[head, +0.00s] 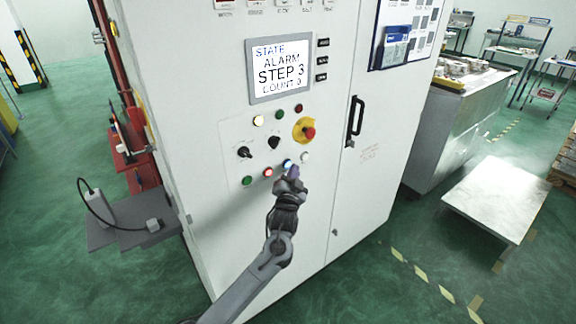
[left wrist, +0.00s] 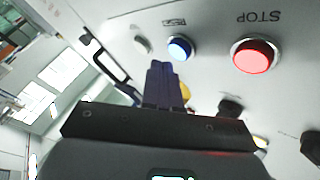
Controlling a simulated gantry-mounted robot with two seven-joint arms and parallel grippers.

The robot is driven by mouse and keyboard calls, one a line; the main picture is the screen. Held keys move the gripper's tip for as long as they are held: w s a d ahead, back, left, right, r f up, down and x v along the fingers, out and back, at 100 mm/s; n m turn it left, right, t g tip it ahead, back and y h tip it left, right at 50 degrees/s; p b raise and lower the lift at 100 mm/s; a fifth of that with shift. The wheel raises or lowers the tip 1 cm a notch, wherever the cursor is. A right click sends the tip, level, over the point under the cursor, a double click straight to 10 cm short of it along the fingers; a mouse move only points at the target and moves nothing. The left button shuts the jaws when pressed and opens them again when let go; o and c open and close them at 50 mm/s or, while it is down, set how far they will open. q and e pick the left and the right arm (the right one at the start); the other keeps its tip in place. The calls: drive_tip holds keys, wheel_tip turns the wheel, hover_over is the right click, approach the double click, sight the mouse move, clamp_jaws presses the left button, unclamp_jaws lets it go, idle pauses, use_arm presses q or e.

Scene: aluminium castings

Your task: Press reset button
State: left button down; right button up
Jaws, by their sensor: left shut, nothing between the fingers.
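The control panel on the white cabinet has a lit blue button (head: 287,162) in its lower row, between a red button (head: 268,171) and a white button (head: 305,157). In the left wrist view, which is turned over, the blue button (left wrist: 180,48) has a small label above it that I cannot read surely. My left gripper (head: 292,173) is shut and empty, just below the blue button in the head view. Its dark fingers also show in the left wrist view (left wrist: 160,80), tips near the blue button. I cannot tell whether they touch it. My right gripper is not in view.
The red STOP button (left wrist: 254,56) is close by. A yellow-collared red emergency stop (head: 308,133), two black knobs and a door handle (head: 355,118) stick out of the cabinet. The screen (head: 279,71) reads STATE ALARM, STEP 3. A low table (head: 495,196) stands at right.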

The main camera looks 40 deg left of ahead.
use_arm(q)
drive_tip(key=shift+a, duration=0.2)
idle(0.6)
drive_tip(key=shift+w+a, duration=0.1)
drive_tip(key=shift+a, duration=0.15)
drive_tip(key=shift+a, duration=0.1)
idle(0.5)
drive_tip(key=shift+w+a, duration=0.1)
drive_tip(key=shift+a, duration=0.25)
idle(0.5)
drive_tip(key=shift+d, duration=0.1)
drive_tip(key=shift+s+d+p, duration=0.2)
drive_tip(key=shift+d+p, duration=0.55)
drive_tip(key=shift+d, duration=0.1)
